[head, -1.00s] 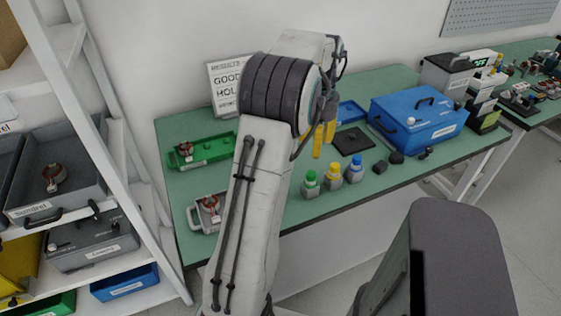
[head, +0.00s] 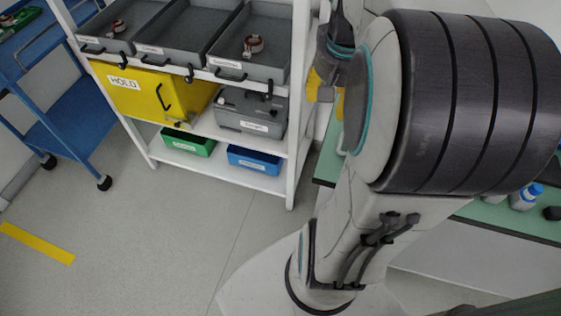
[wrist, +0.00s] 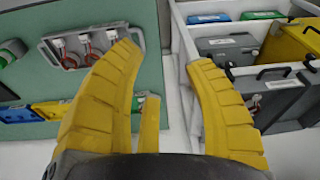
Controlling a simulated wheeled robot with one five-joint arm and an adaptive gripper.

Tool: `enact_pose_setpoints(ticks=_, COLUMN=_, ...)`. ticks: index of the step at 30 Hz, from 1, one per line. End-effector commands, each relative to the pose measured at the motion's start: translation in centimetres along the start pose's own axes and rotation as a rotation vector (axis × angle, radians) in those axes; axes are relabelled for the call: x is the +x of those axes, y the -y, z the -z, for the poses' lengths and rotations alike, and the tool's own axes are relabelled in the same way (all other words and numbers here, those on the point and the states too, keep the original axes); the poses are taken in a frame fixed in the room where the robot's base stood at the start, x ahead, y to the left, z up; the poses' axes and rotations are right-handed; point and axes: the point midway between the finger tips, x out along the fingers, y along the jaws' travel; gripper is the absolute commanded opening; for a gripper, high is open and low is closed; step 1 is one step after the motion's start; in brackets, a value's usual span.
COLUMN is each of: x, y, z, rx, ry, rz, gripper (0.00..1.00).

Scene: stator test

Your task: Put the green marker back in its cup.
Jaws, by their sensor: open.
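My gripper (wrist: 163,55) is open, its yellow fingers apart with nothing between them. In the head view my gripper (head: 326,98) shows partly behind my arm, by the shelf's right post. I cannot make out the green marker or its cup in the head view; my arm covers much of the table. A blue-topped container (head: 527,196) shows at the table's right.
A white shelf (head: 292,150) holds grey trays, a yellow HOLD box (head: 150,95), a green bin (head: 188,142) and a blue bin (head: 254,160). A blue cart (head: 75,110) stands left. The wrist view shows a grey tray (wrist: 130,33) with several copper-coloured parts on the green table (wrist: 150,70).

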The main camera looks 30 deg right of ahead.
Motion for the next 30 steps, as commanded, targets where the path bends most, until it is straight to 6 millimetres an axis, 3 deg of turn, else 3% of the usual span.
enact_pose_setpoints(ticks=1, x=-0.2, y=2.2, z=-1.9, rx=-0.097, ry=-0.016, rz=0.019, gripper=0.47)
enact_pose_setpoints(ticks=6, x=-0.2, y=6.6, z=-7.5, rx=-0.352, ry=-0.056, rz=0.073, gripper=0.47)
enact_pose_setpoints(ticks=13, x=0.4, y=8.7, z=-13.0, rx=-0.587, ry=-0.092, rz=0.131, gripper=0.47)
enact_pose_setpoints(ticks=19, x=0.8, y=9.1, z=-15.0, rx=-0.674, ry=-0.106, rz=0.154, gripper=0.47)
enact_pose_setpoints(ticks=30, x=0.8, y=9.1, z=-15.3, rx=-0.686, ry=-0.107, rz=0.157, gripper=0.47)
